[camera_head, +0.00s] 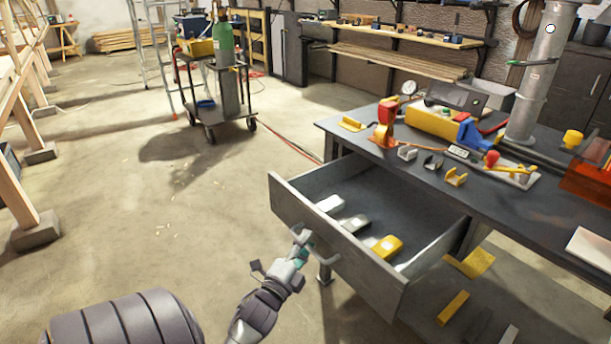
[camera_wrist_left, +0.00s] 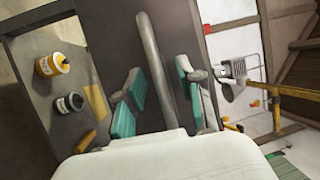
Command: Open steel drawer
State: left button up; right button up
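The steel drawer (camera_head: 345,251) under the dark workbench stands pulled well out, and its inside shows. Its bar handle (camera_head: 318,247) is on the front panel; the bar also shows in the left wrist view (camera_wrist_left: 152,62). My left gripper (camera_head: 300,258) is at the handle, coming from the lower left. In the left wrist view its teal finger pads (camera_wrist_left: 158,94) are apart, one on each side of the bar, with gaps visible. Whether either pad touches the bar is unclear. My right gripper is not in view.
Inside the drawer lie a yellow block (camera_head: 387,246) and pale and grey blocks. The workbench top (camera_head: 350,145) carries a red and yellow tool and several clips. A wheeled cart (camera_head: 226,112) stands behind left. The floor left of the drawer is clear.

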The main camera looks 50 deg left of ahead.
pick_arm(q)
jog(key=v, duration=1.2)
